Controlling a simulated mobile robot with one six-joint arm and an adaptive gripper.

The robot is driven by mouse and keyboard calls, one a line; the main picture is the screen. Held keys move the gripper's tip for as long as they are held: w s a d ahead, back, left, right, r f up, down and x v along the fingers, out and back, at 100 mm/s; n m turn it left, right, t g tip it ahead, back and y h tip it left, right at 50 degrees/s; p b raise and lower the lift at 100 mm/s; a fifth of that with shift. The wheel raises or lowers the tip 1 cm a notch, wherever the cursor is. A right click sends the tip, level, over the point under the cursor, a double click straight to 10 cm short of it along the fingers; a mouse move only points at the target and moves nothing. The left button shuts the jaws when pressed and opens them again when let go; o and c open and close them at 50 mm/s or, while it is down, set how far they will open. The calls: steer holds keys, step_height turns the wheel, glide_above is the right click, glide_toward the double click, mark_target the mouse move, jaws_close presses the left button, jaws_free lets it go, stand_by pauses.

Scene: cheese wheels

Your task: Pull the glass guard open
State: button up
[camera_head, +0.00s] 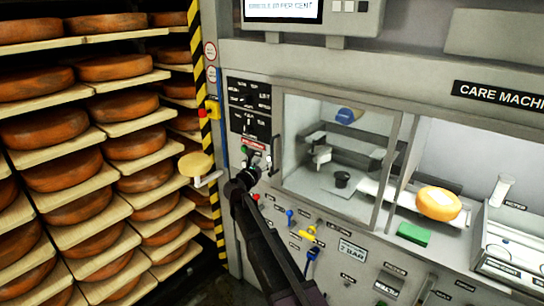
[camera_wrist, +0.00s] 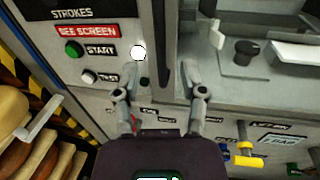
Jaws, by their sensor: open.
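The glass guard (camera_head: 390,170) is a grey-framed clear pane across the chamber in the machine's front, and it looks closed. A dark upright bar handle (camera_wrist: 160,45) stands at its left side in the wrist view; in the head view a bar shows there too, just above my gripper. My gripper (camera_head: 245,180) is in front of the panel beside the guard's lower left. In the wrist view my gripper (camera_wrist: 161,97) has its two fingers spread, one on each side of the bar's line, with nothing between them. I cannot tell how far the fingertips are from the bar.
Left of the handle is a panel with a green start button (camera_wrist: 74,48). Blue and yellow levers (camera_head: 308,233) stick out below the guard. A yellow cheese (camera_head: 438,203) sits in the right bay near a green block (camera_head: 413,233). Shelves of cheese wheels (camera_head: 70,168) fill the left.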

mark_target(272, 156)
steer(key=x, duration=0.7)
steer(key=shift+w+d, duration=0.2)
steer(key=shift+w, duration=0.15)
steer(key=shift+c, duration=0.2)
jaws_close()
